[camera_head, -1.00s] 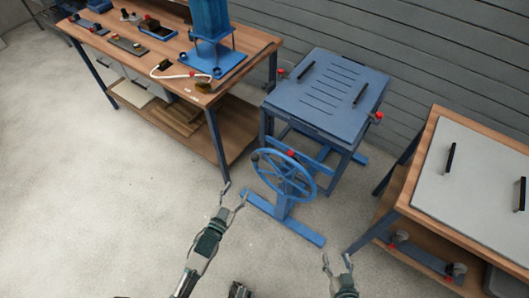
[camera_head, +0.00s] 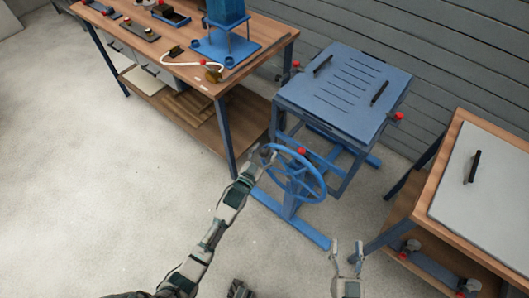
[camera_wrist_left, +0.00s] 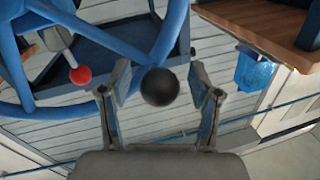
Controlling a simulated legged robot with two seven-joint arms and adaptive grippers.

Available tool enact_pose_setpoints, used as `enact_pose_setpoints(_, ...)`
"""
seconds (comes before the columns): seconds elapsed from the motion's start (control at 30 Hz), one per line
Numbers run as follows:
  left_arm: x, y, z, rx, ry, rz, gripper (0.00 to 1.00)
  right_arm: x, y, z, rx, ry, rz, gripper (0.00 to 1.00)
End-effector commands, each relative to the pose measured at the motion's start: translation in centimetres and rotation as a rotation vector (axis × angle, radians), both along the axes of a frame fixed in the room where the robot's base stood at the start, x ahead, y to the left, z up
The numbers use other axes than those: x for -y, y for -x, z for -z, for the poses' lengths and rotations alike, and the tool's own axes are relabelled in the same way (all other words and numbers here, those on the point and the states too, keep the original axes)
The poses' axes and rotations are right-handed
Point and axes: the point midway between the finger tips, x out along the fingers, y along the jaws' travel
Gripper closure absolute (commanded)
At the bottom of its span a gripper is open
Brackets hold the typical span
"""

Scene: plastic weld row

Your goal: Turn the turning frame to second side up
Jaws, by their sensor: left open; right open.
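The turning frame (camera_head: 345,88) is a blue table with a slotted top plate and two black bar handles, standing at the centre right of the head view. Its blue handwheel (camera_head: 318,190) faces me at the front. A black knob (camera_wrist_left: 160,87) on the wheel's rim lies between the fingers of my left gripper (camera_wrist_left: 158,95) in the left wrist view. The fingers stand apart on either side of it and look clear of it. In the head view my left gripper (camera_head: 259,159) is at the wheel's left edge. My right gripper (camera_head: 346,252) is open and empty, below and right of the wheel.
A wooden workbench (camera_head: 270,50) with a blue press (camera_head: 225,35) stands at the upper left. A second wooden table (camera_head: 432,195) with a pale panel (camera_head: 500,190) stands at the right. A red knob (camera_wrist_left: 80,75) is near the wheel. The floor at left is clear.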

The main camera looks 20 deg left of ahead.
Motion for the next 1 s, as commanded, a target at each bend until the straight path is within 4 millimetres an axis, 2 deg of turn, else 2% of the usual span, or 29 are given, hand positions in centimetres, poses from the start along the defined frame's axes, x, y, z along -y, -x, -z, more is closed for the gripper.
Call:
enact_pose_setpoints(0.17, 0.02, -0.02, -0.06, 0.001, 0.0, 0.0, 0.37, -0.01, 0.0, -0.07, 0.002, 0.0, 0.0, 0.43)
enact_pose_setpoints(0.2, 0.02, -0.02, -0.05, 0.001, 0.0, 0.0, 0.4, -0.01, -0.01, -0.06, 0.002, 0.0, 0.0, 0.43)
enact_pose_setpoints(0.4, 0.01, 0.0, -0.03, 0.0, 0.0, 0.0, 0.9, -0.01, -0.21, 0.08, -0.002, 0.0, 0.0, 0.43)
enact_pose_setpoints(0.43, 0.0, 0.0, -0.02, 0.0, 0.0, 0.0, 0.97, 0.0, -0.21, 0.08, -0.002, 0.0, 0.0, 0.43)
enact_pose_setpoints(0.47, 0.0, 0.0, -0.02, 0.0, 0.0, 0.0, 1.0, 0.0, -0.21, 0.08, -0.002, 0.0, 0.0, 0.43)
enact_pose_setpoints(1.0, -0.27, 0.15, -0.43, 0.013, -0.03, 0.001, 1.0, 0.09, -0.29, 0.57, -0.044, 0.014, 0.002, 0.43)
